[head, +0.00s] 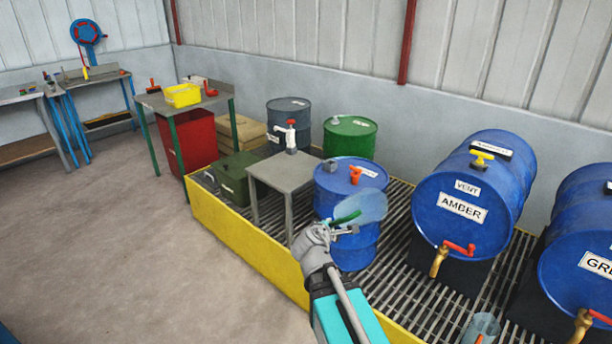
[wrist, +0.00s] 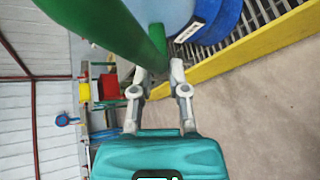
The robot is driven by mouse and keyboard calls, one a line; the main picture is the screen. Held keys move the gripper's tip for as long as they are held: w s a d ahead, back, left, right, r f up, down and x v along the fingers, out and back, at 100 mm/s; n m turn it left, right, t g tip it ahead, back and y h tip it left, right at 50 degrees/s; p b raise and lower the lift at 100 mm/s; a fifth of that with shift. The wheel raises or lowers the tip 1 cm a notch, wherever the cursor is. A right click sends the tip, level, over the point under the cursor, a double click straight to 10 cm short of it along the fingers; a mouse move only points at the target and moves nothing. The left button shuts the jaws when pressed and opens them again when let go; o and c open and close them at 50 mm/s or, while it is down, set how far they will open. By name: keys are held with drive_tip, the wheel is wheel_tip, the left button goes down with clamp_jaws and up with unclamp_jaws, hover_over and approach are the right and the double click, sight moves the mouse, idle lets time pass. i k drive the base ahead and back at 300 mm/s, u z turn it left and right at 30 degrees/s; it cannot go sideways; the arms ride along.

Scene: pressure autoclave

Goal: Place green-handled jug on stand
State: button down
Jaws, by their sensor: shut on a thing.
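The translucent pale-blue jug (head: 370,206) is held up in the air in the head view, tilted on its side. Its green handle (head: 346,219) is between the fingers of my gripper (head: 343,230). In the wrist view the green handle (wrist: 157,40) runs into the fingertips of my gripper (wrist: 156,78), with the jug's pale-blue body (wrist: 165,10) behind it. A grey stand like a small table (head: 283,172) is behind and left of the jug, apart from it. A red-and-white device (head: 291,138) stands on its top.
A blue drum (head: 345,252) is just behind the jug. Blue barrels labelled AMBER (head: 462,208) and GRE (head: 597,263) lie at the right with taps. Another clear vessel (head: 481,327) is below. A yellow-edged grating (head: 240,243) bounds the area; the floor at left is clear.

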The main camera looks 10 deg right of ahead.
sight(302, 176)
drive_tip(key=z, duration=0.05)
drive_tip(key=i, duration=1)
drive_tip(key=u, duration=0.05)
